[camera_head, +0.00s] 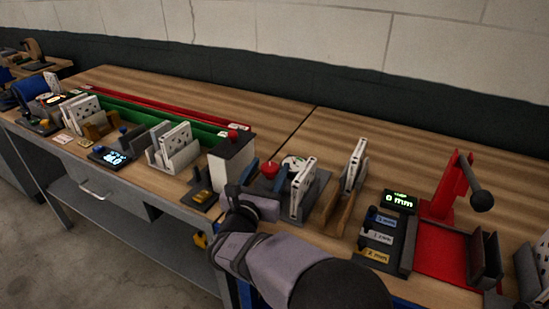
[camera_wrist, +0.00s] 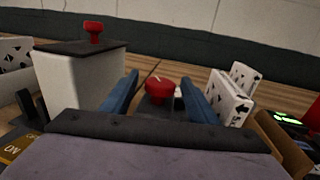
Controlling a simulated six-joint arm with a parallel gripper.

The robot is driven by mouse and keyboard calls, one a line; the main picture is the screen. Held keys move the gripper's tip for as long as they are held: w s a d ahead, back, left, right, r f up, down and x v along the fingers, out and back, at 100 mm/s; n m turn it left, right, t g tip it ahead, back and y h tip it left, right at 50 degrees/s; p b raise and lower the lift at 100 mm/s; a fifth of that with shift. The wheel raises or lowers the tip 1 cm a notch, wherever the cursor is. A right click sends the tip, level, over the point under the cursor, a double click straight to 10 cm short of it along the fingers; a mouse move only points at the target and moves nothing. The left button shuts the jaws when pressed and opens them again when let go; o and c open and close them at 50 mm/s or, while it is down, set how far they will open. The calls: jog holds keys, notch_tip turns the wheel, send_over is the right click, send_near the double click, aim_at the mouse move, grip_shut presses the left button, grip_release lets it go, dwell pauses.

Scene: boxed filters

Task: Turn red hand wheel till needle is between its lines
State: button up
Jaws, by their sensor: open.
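The red hand wheel (camera_head: 270,169) stands on a dark fixture just beyond my gripper (camera_head: 265,178). In the wrist view the wheel (camera_wrist: 160,85) shows between the two blue fingers of my gripper (camera_wrist: 160,98), with a gap on each side. The gripper is open and holds nothing. A round white dial (camera_head: 293,162) with a bit of green sits right behind the wheel, partly covered by a finger and a white filter. Its needle and lines are too small to read. In the wrist view the dial is mostly hidden.
A white box (camera_head: 232,158) with a dark lid and red knob stands close on the left. White filters (camera_head: 303,187) (camera_head: 355,165) in holders stand close on the right. Farther right are a "0 mm" display (camera_head: 400,201) and a red lever press (camera_head: 445,205). Bare table lies behind.

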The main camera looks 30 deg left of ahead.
aim_at(273, 164)
jog(key=shift+w+a+p, duration=0.2)
jog(key=shift+w+p, duration=0.05)
jog(key=shift+w, duration=1)
jog(key=shift+w+a+p, duration=0.2)
jog(key=shift+w+p, duration=0.05)
jog(key=shift+w, duration=1)
jog(key=c, duration=1)
jog(key=shift+d+r+m+h, duration=0.1)
jog(key=shift+d+m+h, duration=0.1)
jog(key=shift+m+h, duration=0.65)
jog(key=shift+d+r+m+h, duration=0.15)
jog(key=shift+m+h, duration=0.3)
jog(key=shift+h, duration=0.8)
jog(key=shift+d+f+m+h+p, duration=0.1)
jog(key=shift+d+m+h+p, duration=0.15)
jog(key=shift+m+h, duration=0.35)
jog(key=shift+d+f+m+h+p, duration=0.1)
jog(key=shift+m+h+p, duration=0.2)
jog(key=shift+h, duration=0.5)
jog(key=o, duration=1)
